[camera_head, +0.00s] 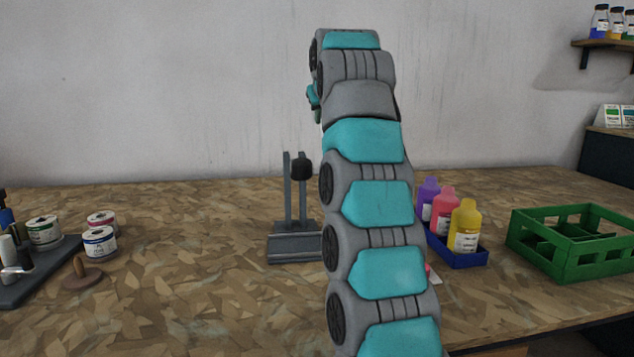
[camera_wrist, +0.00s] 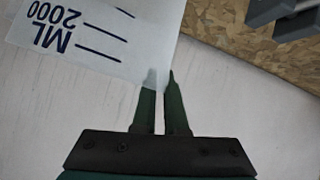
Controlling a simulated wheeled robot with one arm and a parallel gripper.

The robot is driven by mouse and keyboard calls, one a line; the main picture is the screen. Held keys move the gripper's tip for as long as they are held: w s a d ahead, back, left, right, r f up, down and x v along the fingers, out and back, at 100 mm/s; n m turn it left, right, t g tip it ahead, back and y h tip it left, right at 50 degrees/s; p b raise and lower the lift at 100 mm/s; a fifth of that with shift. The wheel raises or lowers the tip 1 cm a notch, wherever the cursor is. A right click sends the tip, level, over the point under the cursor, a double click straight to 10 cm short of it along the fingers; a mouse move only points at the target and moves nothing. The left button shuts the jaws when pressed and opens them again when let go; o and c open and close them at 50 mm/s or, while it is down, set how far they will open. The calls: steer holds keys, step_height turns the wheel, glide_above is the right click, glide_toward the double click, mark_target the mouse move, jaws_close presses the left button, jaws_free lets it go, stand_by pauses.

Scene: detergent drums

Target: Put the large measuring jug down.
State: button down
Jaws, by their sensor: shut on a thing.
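The large measuring jug (camera_wrist: 110,40) is a translucent whitish vessel with dark blue marks reading 2000 ML. It fills the upper left of the wrist view, its lettering upside down there. My gripper (camera_wrist: 160,78) is shut on the jug, one finger on each side of its edge. In the head view my raised arm hides the jug and most of the gripper. The chipboard worktop (camera_head: 180,300) shows below the arm, and also at the upper right of the wrist view (camera_wrist: 230,38), apart from the jug.
A grey stand with two posts (camera_head: 292,243) is just left of my arm. Right are a blue tray (camera_head: 462,257) with purple, pink and yellow bottles and a green crate (camera_head: 565,262). Tins (camera_head: 100,243) and a dark rack (camera_head: 35,275) are left.

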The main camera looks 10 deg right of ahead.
step_height(320, 180, down, 5)
steer(key=b, duration=0.3)
steer(key=shift+r+b, duration=0.1)
steer(key=shift+b, duration=0.25)
steer(key=shift+f+b, duration=0.8)
steer(key=shift+f, duration=1.2)
steer(key=c, duration=1)
jaws_free()
steer(key=shift+f, duration=0.1)
steer(key=shift+o, duration=0.2)
steer(key=v, duration=1.2)
